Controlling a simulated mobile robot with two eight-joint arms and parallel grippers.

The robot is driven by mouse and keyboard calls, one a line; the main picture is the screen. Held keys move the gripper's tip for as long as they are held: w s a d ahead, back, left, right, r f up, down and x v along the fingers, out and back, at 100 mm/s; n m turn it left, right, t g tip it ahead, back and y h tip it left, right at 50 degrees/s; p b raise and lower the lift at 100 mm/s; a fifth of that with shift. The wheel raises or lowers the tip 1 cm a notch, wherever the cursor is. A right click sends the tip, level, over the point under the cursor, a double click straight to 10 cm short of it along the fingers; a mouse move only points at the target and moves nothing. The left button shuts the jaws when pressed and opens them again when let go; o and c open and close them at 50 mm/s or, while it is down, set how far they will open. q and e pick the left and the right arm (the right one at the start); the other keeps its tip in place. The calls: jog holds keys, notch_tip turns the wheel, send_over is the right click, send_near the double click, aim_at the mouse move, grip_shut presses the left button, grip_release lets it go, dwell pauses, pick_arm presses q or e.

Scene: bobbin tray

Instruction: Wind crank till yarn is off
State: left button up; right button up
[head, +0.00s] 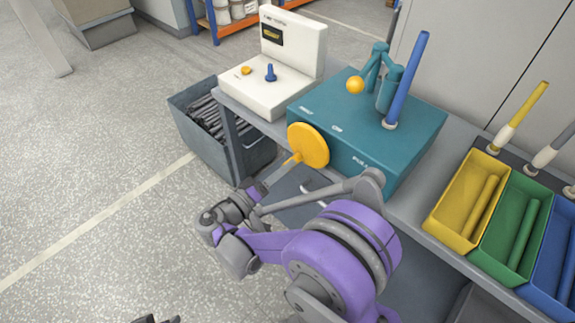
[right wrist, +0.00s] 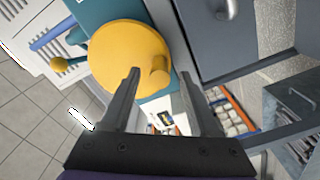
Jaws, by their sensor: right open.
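The yellow crank disc (head: 308,145) is on the left end of the teal winder box (head: 345,150), with a short handle pointing toward my right gripper. In the right wrist view the crank disc (right wrist: 125,52) fills the upper middle, and its knob (right wrist: 160,74) appears between the fingertips. My right gripper (right wrist: 160,72) is open; contact with the knob cannot be told. A blue rod (head: 408,80) stands tilted on top of the box beside a teal post with a yellow ball (head: 355,84). No yarn strand can be made out. Dark tips of my left gripper (head: 156,320) show at the bottom edge.
A white device (head: 285,60) with a blue knob stands behind the box. Yellow (head: 455,210), green (head: 500,235) and blue (head: 545,285) trays sit at right, near upright bobbins. A grey bin (head: 195,140) stands beside the bench; the floor at left is clear.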

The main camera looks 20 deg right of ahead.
jog(key=v, duration=0.8)
jog(key=shift+a, duration=0.35)
jog(key=shift+s, duration=0.1)
